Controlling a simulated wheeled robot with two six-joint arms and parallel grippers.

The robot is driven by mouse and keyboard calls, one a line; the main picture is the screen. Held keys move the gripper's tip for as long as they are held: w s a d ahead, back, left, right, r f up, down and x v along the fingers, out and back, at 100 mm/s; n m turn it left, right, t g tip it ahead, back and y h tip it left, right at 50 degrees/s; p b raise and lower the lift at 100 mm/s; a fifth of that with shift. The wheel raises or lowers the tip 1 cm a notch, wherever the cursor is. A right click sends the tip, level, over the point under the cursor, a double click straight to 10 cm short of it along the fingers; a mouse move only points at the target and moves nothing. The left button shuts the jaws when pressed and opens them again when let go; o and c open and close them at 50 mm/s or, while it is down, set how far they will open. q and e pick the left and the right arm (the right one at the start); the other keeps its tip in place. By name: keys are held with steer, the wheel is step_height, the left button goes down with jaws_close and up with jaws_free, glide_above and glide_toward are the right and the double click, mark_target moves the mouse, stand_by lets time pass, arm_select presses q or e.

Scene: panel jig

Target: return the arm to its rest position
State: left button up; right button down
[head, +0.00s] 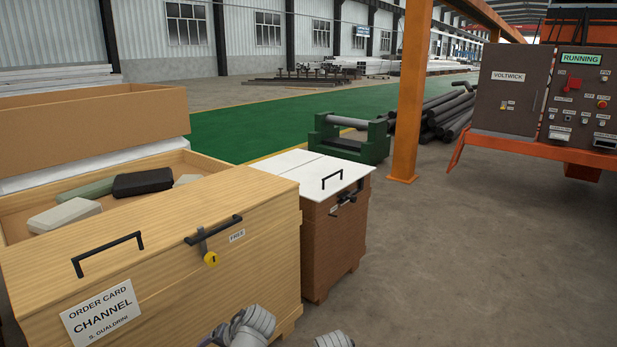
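Grey-white links of my own arm show at the bottom edge, in front of the light wooden chest. A smaller grey-white piece of mine shows at the bottom edge, further right. Neither gripper's fingers can be seen, so what they hold is hidden.
An open tray behind the chest lid holds grey and black blocks (143,182). A brown cabinet with a white top (318,172) stands right of the chest. An orange post (411,100) and control panel (580,100) are further right. Concrete floor (470,260) is clear.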

arm_select(q)
steer(key=s+d+f+n+g+h, duration=0.1)
steer(key=s+d+f+g+h, duration=0.2)
steer(key=s+d+f+h, duration=0.3)
steer(key=s+d+r+m+p, duration=0.2)
steer(key=s+d+r+p, duration=0.15)
steer(key=d+r, duration=0.2)
steer(key=s+d+r+m+p, duration=0.25)
steer(key=d+r+p, duration=0.2)
steer(key=d, duration=0.25)
step_height(320, 180, up, 37)
steer(key=p, duration=3.7)
steer(key=shift+s+a+f+n+g, duration=0.2)
steer(key=shift+s+n+g, duration=0.05)
steer(key=shift+n+g, duration=0.1)
